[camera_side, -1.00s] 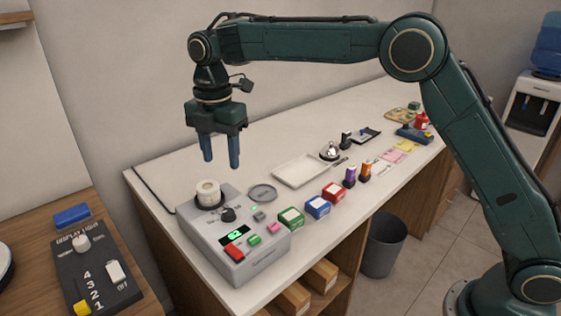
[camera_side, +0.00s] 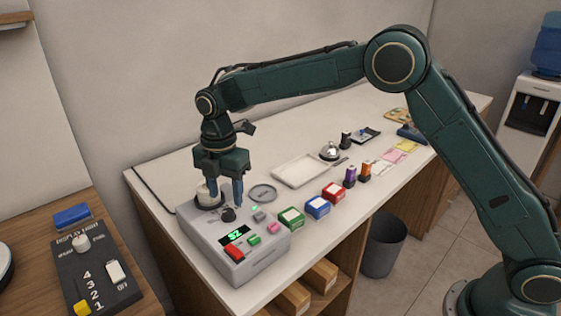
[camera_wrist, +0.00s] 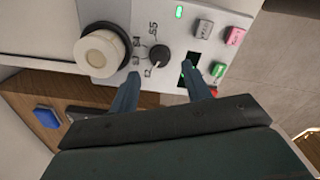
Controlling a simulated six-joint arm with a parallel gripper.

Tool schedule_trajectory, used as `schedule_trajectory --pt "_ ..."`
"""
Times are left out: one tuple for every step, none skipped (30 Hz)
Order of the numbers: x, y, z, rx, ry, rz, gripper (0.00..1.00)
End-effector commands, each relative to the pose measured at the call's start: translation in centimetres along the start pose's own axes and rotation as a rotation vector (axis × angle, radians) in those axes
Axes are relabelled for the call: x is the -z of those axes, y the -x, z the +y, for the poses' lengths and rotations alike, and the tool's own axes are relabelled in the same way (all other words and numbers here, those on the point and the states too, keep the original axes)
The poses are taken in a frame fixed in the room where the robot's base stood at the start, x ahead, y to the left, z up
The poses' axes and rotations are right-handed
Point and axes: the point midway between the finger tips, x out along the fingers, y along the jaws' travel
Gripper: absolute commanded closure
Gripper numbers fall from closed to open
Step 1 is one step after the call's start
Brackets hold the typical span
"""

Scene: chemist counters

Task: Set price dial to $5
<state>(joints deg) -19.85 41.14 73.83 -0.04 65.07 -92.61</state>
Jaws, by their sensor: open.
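The price dial (camera_side: 228,215) is a small black knob on top of the grey price machine (camera_side: 262,270). It also shows in the wrist view (camera_wrist: 160,56), with dollar marks running from $2 to $5 along one side. The green display (camera_side: 236,235) appears to read $2. My gripper (camera_side: 226,203) is open and pointing down just above the dial. In the wrist view its fingertips (camera_wrist: 161,72) are apart, one to each side of the dial and a little below it in the picture. I cannot tell whether they touch it.
A white label roll (camera_side: 203,193) stands on the machine close behind my gripper. Red, green and pink buttons (camera_side: 252,240) lie in front of the dial. Stamp boxes (camera_side: 291,217) and a white tray (camera_side: 298,171) are to the right on the counter.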

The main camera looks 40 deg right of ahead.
Motion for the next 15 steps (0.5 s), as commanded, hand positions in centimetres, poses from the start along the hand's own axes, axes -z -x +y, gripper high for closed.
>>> schedule_trajectory --pt "0.0 -0.9 0.0 0.003 0.000 0.000 0.52" --pt "0.0 -1.3 -0.1 0.003 0.000 0.000 0.52" --pt "0.0 -1.8 -0.1 0.003 0.000 0.000 0.52" --pt "0.0 -2.1 -0.1 0.002 0.000 0.000 0.52" --pt "0.0 -2.5 0.0 0.002 0.000 0.000 0.52" --pt "0.0 -2.9 0.0 0.002 0.000 0.000 0.52" --pt "0.0 -3.1 0.0 0.001 0.000 0.000 0.52" --pt "0.0 -3.4 0.0 0.001 0.000 0.000 0.52" --pt "0.0 -3.7 0.0 0.002 0.000 0.000 0.52" --pt "0.0 -3.8 0.0 0.002 0.000 0.000 0.52" --pt "0.0 -4.0 0.0 0.001 0.000 0.000 0.52" --pt "0.0 -4.1 0.0 0.001 0.000 0.000 0.52" --pt "0.0 -4.2 0.0 0.000 0.000 0.000 0.52" --pt "0.0 -4.2 0.0 0.000 0.000 0.000 0.52" --pt "0.0 -4.3 0.0 -0.001 0.000 0.000 0.52"
